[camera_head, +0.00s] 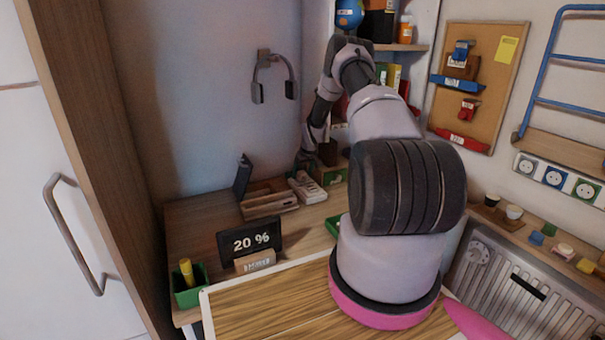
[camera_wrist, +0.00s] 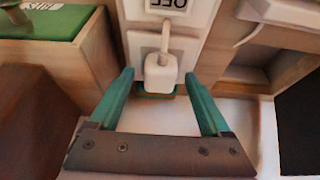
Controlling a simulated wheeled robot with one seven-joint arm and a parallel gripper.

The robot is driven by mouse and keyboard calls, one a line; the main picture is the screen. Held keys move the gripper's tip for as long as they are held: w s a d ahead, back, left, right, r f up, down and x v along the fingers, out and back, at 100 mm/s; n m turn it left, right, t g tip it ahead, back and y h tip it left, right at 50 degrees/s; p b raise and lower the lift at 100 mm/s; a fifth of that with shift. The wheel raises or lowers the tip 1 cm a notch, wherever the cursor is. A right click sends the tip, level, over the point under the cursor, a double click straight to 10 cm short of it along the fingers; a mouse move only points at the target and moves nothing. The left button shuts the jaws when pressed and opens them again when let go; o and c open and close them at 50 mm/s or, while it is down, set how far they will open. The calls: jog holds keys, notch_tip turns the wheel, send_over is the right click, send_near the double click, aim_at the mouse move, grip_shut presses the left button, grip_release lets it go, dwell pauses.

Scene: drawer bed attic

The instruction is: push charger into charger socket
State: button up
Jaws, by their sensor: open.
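In the wrist view, a small white block (camera_wrist: 161,75), which looks like the charger, lies between the two teal fingers of my gripper (camera_wrist: 159,80). The fingers are open, one on each side of it, with gaps visible. A pale stalk or cable runs from the block up to a white panel with dark lettering (camera_wrist: 178,5). I cannot tell whether the block sits in a socket. In the head view, my gripper (camera_head: 308,158) is small and dark at the back of the desk, near a pale strip-like item (camera_head: 307,188). The charger cannot be made out there.
A wooden box (camera_head: 268,198) and a black "20 %" display (camera_head: 249,242) stand on the desk. A green cup (camera_head: 189,287) is at the front left. Headphones (camera_head: 273,76) hang on the wall. Several wall sockets (camera_head: 555,178) are at right. A green-topped box (camera_wrist: 50,22) is left of my gripper.

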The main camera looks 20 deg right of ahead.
jog(key=v, duration=1)
jog(key=shift+r, duration=0.4)
jog(key=shift+s, duration=0.15)
jog(key=s+a+r+m, duration=0.1)
jog(key=s+a+r, duration=0.35)
jog(key=r, duration=0.65)
jog(key=s+a+r+t, duration=0.1)
jog(key=s+a+r, duration=0.35)
jog(key=r, duration=0.55)
jog(key=s+a+r+m, duration=0.1)
jog(key=s+a+r, duration=0.2)
jog(key=s+r, duration=0.55)
jog(key=s+a+r+m, duration=0.1)
jog(key=s+a+r, duration=0.2)
jog(key=s, duration=0.6)
jog(key=s+a+r+t+y, duration=0.1)
jog(key=s+a+r, duration=0.2)
jog(key=s, duration=0.6)
jog(key=s+a+r+m+y, duration=0.1)
jog(key=s+a+r, duration=0.3)
jog(key=s, duration=0.5)
jog(key=shift+r+m, duration=0.3)
jog(key=shift+r, duration=0.45)
jog(key=shift+t, duration=0.3)
jog(key=shift+c, duration=0.3)
